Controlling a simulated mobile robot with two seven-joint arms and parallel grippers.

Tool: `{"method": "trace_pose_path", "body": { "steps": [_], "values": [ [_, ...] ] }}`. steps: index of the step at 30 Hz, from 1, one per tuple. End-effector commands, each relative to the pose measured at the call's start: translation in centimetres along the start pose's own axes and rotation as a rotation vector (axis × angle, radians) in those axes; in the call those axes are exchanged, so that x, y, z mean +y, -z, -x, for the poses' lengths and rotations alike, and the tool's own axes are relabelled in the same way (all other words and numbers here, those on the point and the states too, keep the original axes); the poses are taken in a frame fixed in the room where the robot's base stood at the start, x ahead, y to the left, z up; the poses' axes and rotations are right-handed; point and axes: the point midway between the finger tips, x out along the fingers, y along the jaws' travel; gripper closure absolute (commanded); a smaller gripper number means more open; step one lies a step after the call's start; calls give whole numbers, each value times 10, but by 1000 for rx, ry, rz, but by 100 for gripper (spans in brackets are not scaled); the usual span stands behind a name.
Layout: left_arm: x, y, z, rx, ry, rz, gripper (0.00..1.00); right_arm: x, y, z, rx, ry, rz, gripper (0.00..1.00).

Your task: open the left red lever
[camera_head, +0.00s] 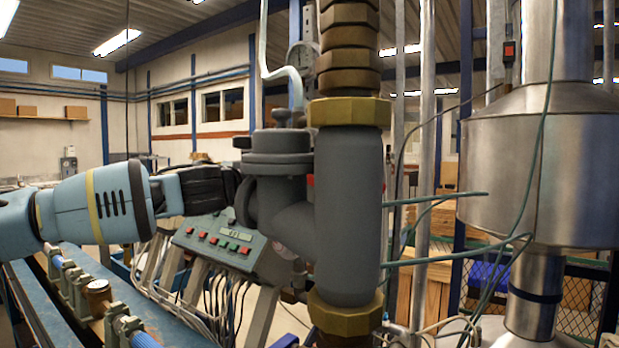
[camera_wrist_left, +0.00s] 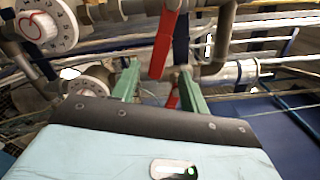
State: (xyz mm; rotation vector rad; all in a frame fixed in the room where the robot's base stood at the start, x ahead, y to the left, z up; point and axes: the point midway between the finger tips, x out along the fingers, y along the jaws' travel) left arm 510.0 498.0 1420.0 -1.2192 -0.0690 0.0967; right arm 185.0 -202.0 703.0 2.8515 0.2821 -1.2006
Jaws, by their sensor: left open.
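A red lever (camera_wrist_left: 165,42) hangs down at the top middle of the left wrist view, slightly tilted. Its lower end shows between the two green fingertips of my left gripper (camera_wrist_left: 160,68), which are apart. I cannot tell whether the lever is within the fingers or beyond them. A second red piece (camera_wrist_left: 172,99) shows lower, between the fingers. In the head view my left arm comes in from the left, and its black gripper body (camera_head: 205,187) reaches behind the grey valve body; the fingertips are hidden there. A small red patch (camera_head: 310,180) shows behind the pipe. My right gripper is not in view.
A large grey pipe (camera_head: 348,220) with brass nuts blocks the middle of the head view. A control box (camera_head: 220,240) with buttons stands below my left gripper. White dials (camera_wrist_left: 45,27) and metal pipes (camera_wrist_left: 240,70) crowd the left wrist view.

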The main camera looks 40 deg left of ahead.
Motion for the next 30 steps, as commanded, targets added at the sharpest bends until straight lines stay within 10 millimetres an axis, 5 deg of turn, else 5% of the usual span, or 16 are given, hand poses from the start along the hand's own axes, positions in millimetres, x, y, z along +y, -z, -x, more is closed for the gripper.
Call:
{"method": "trace_pose_path", "body": {
  "steps": [18,30],
  "values": [
    [4,1,-67,1,-6,-2,55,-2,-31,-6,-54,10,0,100],
    [0,0,-78,1,0,1,55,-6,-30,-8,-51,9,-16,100]
  ]
}}
